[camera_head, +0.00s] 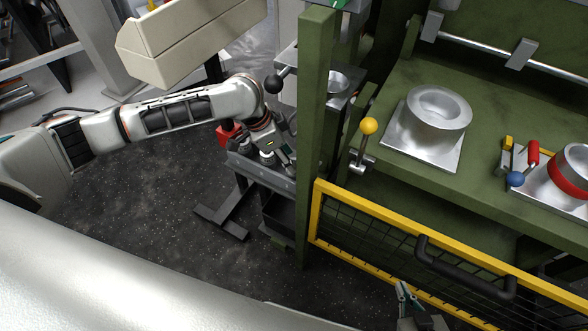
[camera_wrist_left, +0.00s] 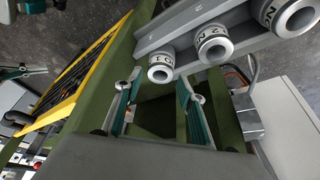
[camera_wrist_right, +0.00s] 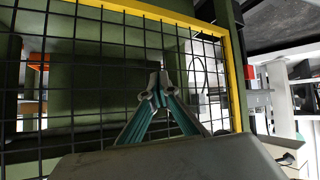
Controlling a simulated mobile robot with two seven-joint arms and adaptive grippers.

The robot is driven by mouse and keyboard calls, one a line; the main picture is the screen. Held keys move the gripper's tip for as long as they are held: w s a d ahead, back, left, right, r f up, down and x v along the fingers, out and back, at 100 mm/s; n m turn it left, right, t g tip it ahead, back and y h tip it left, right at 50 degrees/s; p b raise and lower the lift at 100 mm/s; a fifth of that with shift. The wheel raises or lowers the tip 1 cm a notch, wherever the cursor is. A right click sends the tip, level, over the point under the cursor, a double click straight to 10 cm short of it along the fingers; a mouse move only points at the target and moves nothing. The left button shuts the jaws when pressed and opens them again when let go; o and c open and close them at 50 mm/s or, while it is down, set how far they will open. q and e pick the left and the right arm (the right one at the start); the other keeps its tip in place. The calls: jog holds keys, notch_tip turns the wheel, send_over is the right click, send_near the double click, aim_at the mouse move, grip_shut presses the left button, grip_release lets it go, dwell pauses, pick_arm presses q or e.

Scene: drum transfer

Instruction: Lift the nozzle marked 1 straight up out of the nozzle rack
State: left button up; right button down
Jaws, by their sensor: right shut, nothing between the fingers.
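The nozzle rack (camera_head: 258,172) is a grey rail on a stand, left of the green post. In the left wrist view, the rack (camera_wrist_left: 180,50) holds a row of silver nozzles with white lettered collars. The end nozzle (camera_wrist_left: 160,73) seems to be the one marked 1, though its mark is hard to read. My left gripper (camera_wrist_left: 158,95) is open, its fingers apart on either side of that nozzle's line and not visibly touching it. In the head view it is partly hidden beside the rack. My right gripper (camera_wrist_right: 158,92) is shut and empty, before the mesh gate.
A green post (camera_head: 314,140) stands just right of the rack. A yellow-framed mesh gate (camera_head: 400,235) with a black handle closes the front right. The green bench (camera_head: 480,165) carries a silver ring on a plate (camera_head: 430,135) and a yellow-knobbed lever (camera_head: 367,135).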

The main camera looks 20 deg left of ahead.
pick_arm(q)
jog(key=shift+x, duration=0.95)
jog(key=shift+w+d+f, duration=0.1)
jog(key=shift+f, duration=0.3)
jog(key=shift+r, duration=0.1)
jog(key=shift+c, duration=0.7)
jog(key=c, duration=0.8)
pick_arm(e)
jog(key=shift+w+d+r, duration=0.2)
jog(key=shift+w, duration=0.35)
pick_arm(q)
jog(key=shift+r, duration=0.15)
